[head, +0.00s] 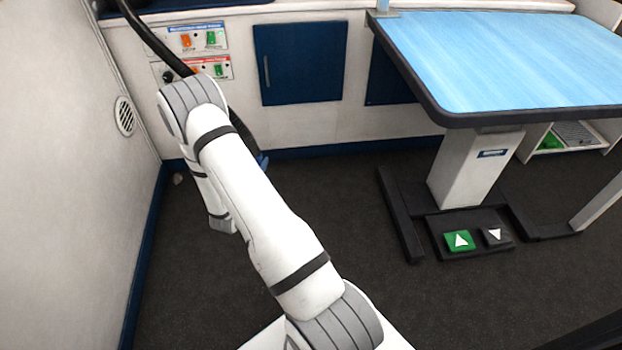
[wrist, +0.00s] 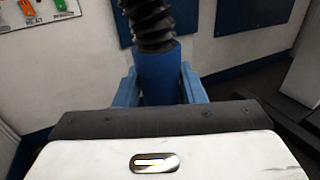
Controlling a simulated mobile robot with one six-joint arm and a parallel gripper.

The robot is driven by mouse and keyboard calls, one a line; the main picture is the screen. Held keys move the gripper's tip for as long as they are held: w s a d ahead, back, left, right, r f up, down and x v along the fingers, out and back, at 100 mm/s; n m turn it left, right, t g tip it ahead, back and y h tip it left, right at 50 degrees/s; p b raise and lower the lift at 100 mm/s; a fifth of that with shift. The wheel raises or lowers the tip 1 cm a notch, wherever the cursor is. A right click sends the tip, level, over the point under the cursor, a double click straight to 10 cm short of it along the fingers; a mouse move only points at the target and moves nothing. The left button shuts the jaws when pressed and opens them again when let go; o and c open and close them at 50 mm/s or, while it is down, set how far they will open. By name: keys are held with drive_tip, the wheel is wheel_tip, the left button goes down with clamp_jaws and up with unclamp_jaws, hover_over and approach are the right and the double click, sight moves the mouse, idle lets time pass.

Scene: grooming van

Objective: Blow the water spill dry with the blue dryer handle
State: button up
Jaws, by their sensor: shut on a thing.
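The blue dryer handle (wrist: 160,68) stands upright between the two blue fingers of my gripper (wrist: 160,88) in the wrist view. The gripper is shut on it. A black ribbed hose (wrist: 150,18) runs up from the top of the handle. In the head view the hose (head: 150,38) comes down from the top left and passes behind my arm. My arm hides most of the gripper there, and only a small blue part shows at its right side. I cannot make out the water spill in either view.
A grooming table (head: 490,60) with a blue top stands at the right, with a green-and-black foot pedal (head: 468,240) under it. A wall panel (head: 197,40) carries orange and green switches. Dark floor between is clear.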

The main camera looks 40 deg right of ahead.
drive_tip(key=s+d+f+m+g+h+b, duration=0.1)
drive_tip(key=s+d+f+m+g, duration=0.15)
drive_tip(key=d+f, duration=0.45)
drive_tip(key=s+d+f+m+g+h, duration=0.2)
drive_tip(key=s+d+f+g, duration=0.15)
drive_tip(key=d, duration=0.45)
drive_tip(key=s+a+f+p, duration=0.1)
drive_tip(key=s+a+p, duration=0.2)
drive_tip(key=s+a, duration=0.3)
drive_tip(key=shift+s+a+p, duration=0.15)
drive_tip(key=shift+s+p, duration=0.25)
drive_tip(key=shift+s, duration=1.2)
drive_tip(key=shift+w+a, duration=0.5)
drive_tip(key=shift+a, duration=0.35)
drive_tip(key=shift+w+a, duration=0.5)
drive_tip(key=shift+a, duration=0.35)
drive_tip(key=shift+s, duration=0.15)
idle(0.5)
drive_tip(key=shift+s+a, duration=0.85)
drive_tip(key=shift+s, duration=0.3)
drive_tip(key=shift+s+a, duration=0.85)
drive_tip(key=shift+s, duration=0.25)
